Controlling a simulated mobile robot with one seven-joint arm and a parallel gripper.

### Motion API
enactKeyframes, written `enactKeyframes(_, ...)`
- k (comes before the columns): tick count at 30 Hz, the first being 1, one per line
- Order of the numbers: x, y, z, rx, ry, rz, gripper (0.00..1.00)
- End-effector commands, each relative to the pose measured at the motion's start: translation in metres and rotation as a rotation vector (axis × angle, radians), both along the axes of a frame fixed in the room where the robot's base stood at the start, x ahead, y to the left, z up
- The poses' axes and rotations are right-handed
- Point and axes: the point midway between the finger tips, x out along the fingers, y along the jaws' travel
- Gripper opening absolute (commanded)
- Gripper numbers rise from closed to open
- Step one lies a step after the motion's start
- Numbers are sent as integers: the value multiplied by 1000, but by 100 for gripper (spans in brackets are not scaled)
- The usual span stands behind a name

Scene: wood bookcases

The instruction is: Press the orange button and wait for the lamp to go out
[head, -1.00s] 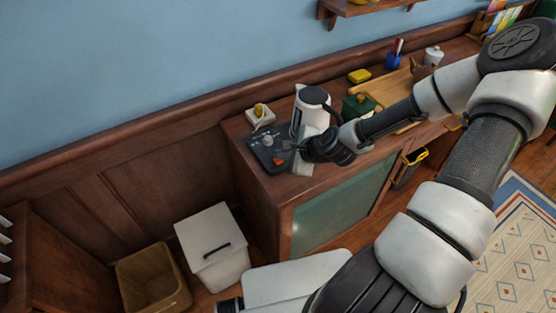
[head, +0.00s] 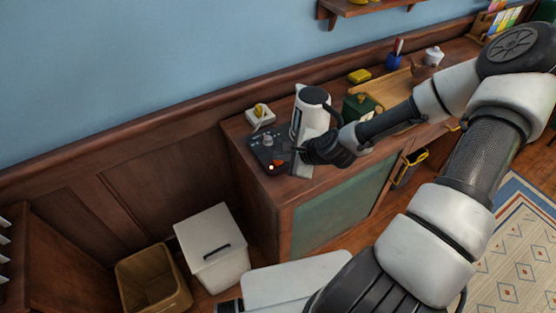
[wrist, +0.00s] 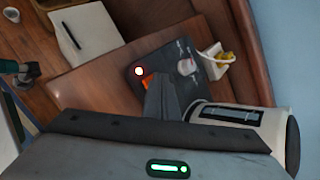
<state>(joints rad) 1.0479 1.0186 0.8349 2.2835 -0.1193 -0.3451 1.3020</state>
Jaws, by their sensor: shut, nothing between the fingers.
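A dark control panel (head: 256,151) lies on the left end of the wooden cabinet top. The orange button (head: 279,161) is on it; in the wrist view the orange button (wrist: 148,81) is partly hidden behind my fingers. The lamp (head: 271,167) beside the button glows white; the lamp also glows in the wrist view (wrist: 138,71). My gripper (wrist: 161,82) is shut and empty, its tips at the orange button. In the head view my gripper (head: 289,158) reaches the panel from the right. Whether the button is pushed in I cannot tell.
A grey knob (wrist: 187,67) sits on the panel. A white jug with a dark lid (head: 312,97) stands close beside my gripper. A white holder with a yellow item (head: 261,114) is behind the panel. A white bin (head: 214,250) and brown basket (head: 151,281) stand on the floor left.

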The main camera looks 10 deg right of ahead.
Motion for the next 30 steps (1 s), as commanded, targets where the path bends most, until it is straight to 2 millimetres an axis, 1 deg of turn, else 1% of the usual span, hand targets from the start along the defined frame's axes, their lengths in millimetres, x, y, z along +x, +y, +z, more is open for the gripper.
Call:
enactKeyframes(10, 0, 0, 0, 0, 2, -1, 0)
enactKeyframes(21, 0, 0, 18, 1, 1, 0, 0)
enactKeyframes(30, 0, 0, 17, 0, 1, 1, 0)
